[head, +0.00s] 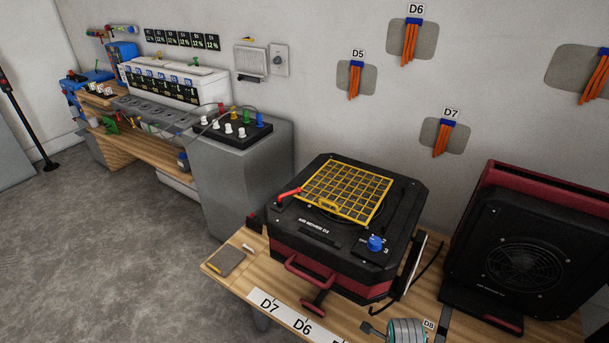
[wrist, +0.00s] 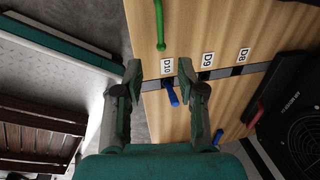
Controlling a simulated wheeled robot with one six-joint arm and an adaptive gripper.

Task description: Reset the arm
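My gripper (wrist: 158,78) shows in the wrist view with its two fingers spread apart and nothing between the tips. Below and beyond it is a wooden board (wrist: 212,22) with a dark strip labelled D10, D9 and D8. In the head view my gripper and arm do not show.
A black and red air mover (head: 340,230) with a yellow grille stands on the wooden table (head: 232,272). Another black fan unit (head: 520,245) stands at the right. A grey cabinet (head: 235,180) and a workbench lie at the left. The grey floor (head: 90,240) in front is clear.

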